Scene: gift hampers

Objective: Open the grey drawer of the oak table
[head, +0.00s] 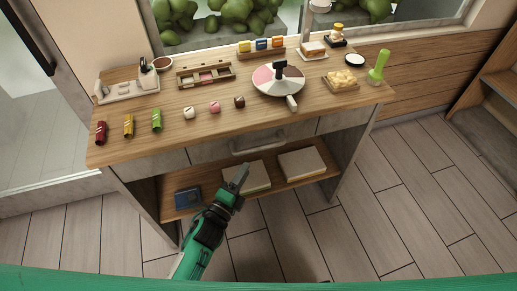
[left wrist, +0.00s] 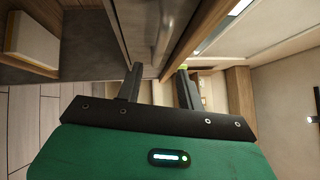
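The oak table (head: 215,128) stands in front of me with a grey drawer (head: 213,152) under its top. The drawer front looks flush with the table front, so it appears closed. A pale bar handle (head: 258,146) runs across the drawer front. My left gripper (head: 242,172) is below and slightly left of the handle, in front of the lower shelf. In the left wrist view, its two fingers (left wrist: 160,85) are apart with nothing between them. The handle (left wrist: 162,38) lies ahead of the gap, apart from the fingers. My right gripper is not in view.
Floor in front is clear.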

